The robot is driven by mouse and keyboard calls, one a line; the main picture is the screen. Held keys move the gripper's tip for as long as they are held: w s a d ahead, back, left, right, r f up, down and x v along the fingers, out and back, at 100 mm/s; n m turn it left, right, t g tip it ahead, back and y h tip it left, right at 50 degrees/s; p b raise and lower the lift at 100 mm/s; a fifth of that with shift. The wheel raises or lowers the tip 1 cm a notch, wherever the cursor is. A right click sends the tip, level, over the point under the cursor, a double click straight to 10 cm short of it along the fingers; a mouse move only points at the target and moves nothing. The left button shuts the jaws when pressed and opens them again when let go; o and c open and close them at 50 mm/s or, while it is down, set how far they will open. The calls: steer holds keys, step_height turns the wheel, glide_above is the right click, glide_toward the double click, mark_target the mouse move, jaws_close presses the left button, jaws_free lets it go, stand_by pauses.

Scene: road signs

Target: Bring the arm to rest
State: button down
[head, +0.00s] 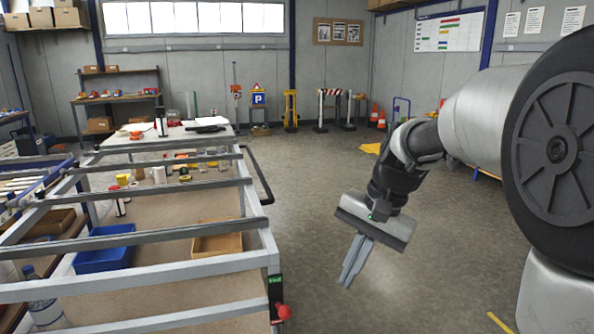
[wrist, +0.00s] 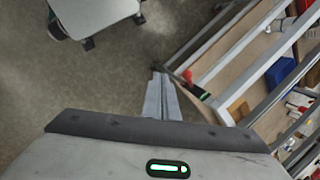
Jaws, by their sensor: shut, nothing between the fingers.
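My gripper (head: 350,280) hangs from my arm at the right of the head view, over open floor to the right of a metal-framed trolley (head: 150,263). Its fingers are together, point down and hold nothing. In the wrist view my gripper (wrist: 160,78) shows shut at the middle, with floor around the fingertips. The trolley's frame (wrist: 232,52) is just to the right there. I cannot tell the exact gap between the fingers and the frame.
On the trolley are a blue bin (head: 103,250), a brown tray (head: 217,246) and a bottle (head: 42,300). A red knob (head: 284,312) sticks out at its near corner. A black handle (head: 258,175) juts from its side. Floor (head: 330,180) is clear beyond my gripper.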

steer(key=s+d+r+n+t+h, duration=0.1)
steer(key=s+d+n+t+h, duration=0.15)
steer(key=s, duration=0.55)
steer(key=s+d+r+n+t+h, duration=0.1)
steer(key=s+r+n+t, duration=0.2)
steer(key=s, duration=0.6)
step_height(320, 180, up, 17)
steer(key=p, duration=1.8)
steer(key=shift+d+n+p, duration=0.3)
steer(key=shift+n+p, duration=0.05)
steer(key=shift+n, duration=0.1)
steer(key=shift+w, duration=0.15)
